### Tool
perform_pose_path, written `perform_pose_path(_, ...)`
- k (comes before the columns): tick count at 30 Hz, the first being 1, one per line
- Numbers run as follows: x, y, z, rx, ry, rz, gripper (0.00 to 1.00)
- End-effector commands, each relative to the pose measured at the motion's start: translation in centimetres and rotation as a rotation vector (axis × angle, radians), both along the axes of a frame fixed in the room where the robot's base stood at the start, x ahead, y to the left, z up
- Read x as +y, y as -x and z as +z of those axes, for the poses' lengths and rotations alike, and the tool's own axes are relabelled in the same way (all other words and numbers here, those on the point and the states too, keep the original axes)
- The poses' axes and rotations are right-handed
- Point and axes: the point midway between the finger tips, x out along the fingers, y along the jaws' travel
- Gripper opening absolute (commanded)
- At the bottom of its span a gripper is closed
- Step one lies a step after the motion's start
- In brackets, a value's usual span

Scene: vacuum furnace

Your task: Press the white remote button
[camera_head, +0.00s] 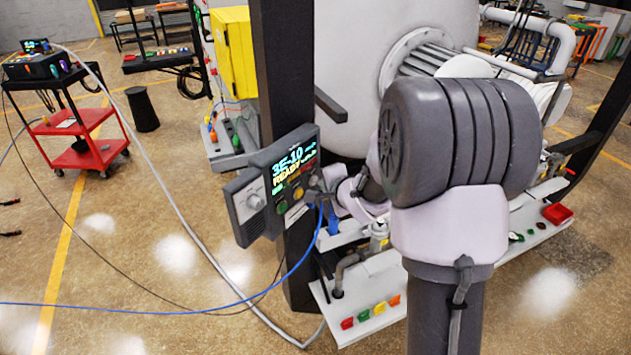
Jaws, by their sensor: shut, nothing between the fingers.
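The control panel (290,167) is a dark grey box with a lit screen reading "3E-10" and "READY", mounted on a dark upright post in the middle left. Small coloured buttons (298,193) sit below the screen. I cannot clearly make out a white button; it may be hidden by my gripper or too small to tell. My gripper (318,191) is shut and empty, at the lower right of the panel's face. I cannot tell whether it touches the panel. My arm's large grey and white links fill the right foreground.
A white furnace vessel (335,40) stands behind the panel. A blue cable (200,308) and a grey hose (160,185) run past on the left. A white base plate (352,312) with coloured parts lies below. A red cart (72,158) stands far left; floor between is mostly clear.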

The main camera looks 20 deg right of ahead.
Motion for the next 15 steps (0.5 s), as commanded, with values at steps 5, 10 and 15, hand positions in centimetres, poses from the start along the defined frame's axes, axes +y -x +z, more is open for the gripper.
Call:
perform_pose_path(5,0.12,-0.19,0.01,0.000,0.000,0.000,0.00)
perform_pose_path(10,0.22,-0.36,0.01,0.000,0.000,0.000,0.00)
perform_pose_path(15,0.27,-0.44,0.00,0.000,0.000,0.000,0.00)
